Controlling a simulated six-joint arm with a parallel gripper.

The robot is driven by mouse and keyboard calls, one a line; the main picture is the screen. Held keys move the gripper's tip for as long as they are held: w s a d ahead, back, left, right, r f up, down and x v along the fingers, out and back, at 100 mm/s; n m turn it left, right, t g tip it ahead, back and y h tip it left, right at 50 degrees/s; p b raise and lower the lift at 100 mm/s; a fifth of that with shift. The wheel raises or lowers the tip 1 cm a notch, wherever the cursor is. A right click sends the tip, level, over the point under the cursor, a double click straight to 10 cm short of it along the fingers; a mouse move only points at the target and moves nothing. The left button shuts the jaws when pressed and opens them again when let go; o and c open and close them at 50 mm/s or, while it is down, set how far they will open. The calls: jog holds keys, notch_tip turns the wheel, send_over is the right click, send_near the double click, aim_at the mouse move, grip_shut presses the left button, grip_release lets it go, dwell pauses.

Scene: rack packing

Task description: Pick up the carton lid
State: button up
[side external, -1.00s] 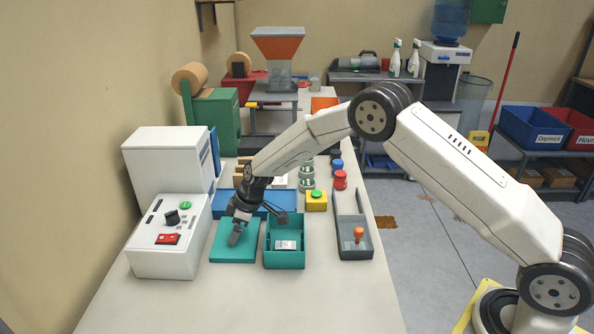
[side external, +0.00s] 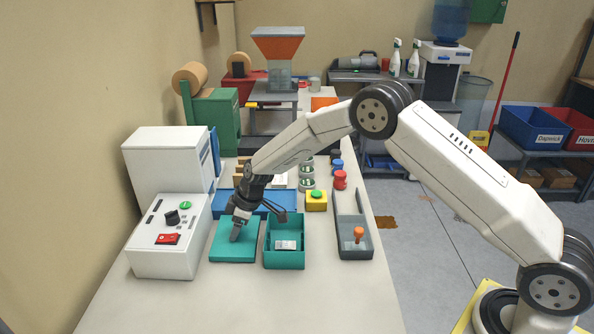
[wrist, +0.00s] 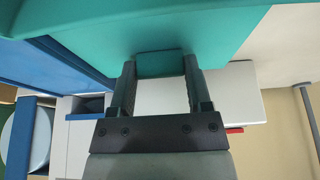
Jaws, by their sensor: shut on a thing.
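The carton lid (side external: 246,250) is a flat teal square lying at the table's front left, beside the open teal carton (side external: 284,263). My gripper (side external: 236,236) is over the lid from above and shut on it. In the wrist view the lid (wrist: 95,28) fills the top, and my gripper's two fingers (wrist: 159,64) stand on either side of a small teal tab on it. I cannot tell whether the lid is clear of the table. A small grey-white item (side external: 286,245) lies in the carton.
A white control box (side external: 165,237) stands close left of the lid. A blue tray (side external: 277,197) lies behind it. The front table is clear.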

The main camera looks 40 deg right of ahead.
jog(key=shift+r, duration=0.8)
jog(key=s+d+r, duration=0.2)
jog(key=s+r, duration=0.9)
jog(key=s, duration=0.3)
jog(key=shift+d, duration=0.1)
jog(key=s+d+r, duration=0.3)
jog(key=s, duration=0.2)
jog(key=s+d+r, duration=0.2)
jog(key=s+d, duration=0.1)
jog(key=s, duration=0.3)
jog(key=shift+r, duration=0.4)
jog(key=shift+w, duration=0.1)
